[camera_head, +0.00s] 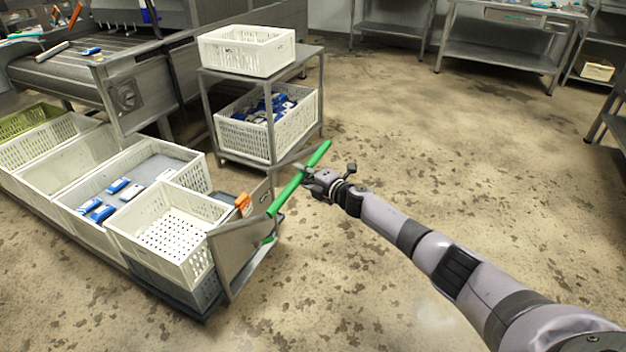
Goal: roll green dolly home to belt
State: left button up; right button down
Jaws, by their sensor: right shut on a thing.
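The green dolly handle (286,193) is a green bar that slants up to the right from the end of a low row of crates. My right gripper (308,174) is shut on this bar near its upper part. A grey end plate (242,236) stands between the bar and the nearest white crate. The dolly's deck is mostly hidden by the plate and crates. The belt (75,72), a grey conveyor with a metal side frame, stands at the upper left behind the crates. My left gripper is not in view.
White crates (192,268) stand in a row along the left, some with blue and white packs. A metal stand (318,95) beside the belt bears a crate (246,66) on top and another below. Metal tables (500,55) line the back. The floor at centre and right is clear.

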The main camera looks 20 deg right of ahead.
jog(key=shift+w+a, duration=0.35)
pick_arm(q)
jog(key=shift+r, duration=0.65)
pick_arm(e)
jog(key=shift+r, duration=0.1)
jog(key=c, duration=1.9)
grip_release()
jog(key=shift+o, duration=1.2)
jog(key=shift+w+a, duration=0.2)
jog(key=shift+o, duration=1.1)
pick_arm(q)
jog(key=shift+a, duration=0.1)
pick_arm(e)
jog(key=shift+d, duration=0.1)
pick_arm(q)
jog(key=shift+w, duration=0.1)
pick_arm(e)
jog(key=shift+s+d, duration=0.1)
jog(key=shift+s, duration=0.05)
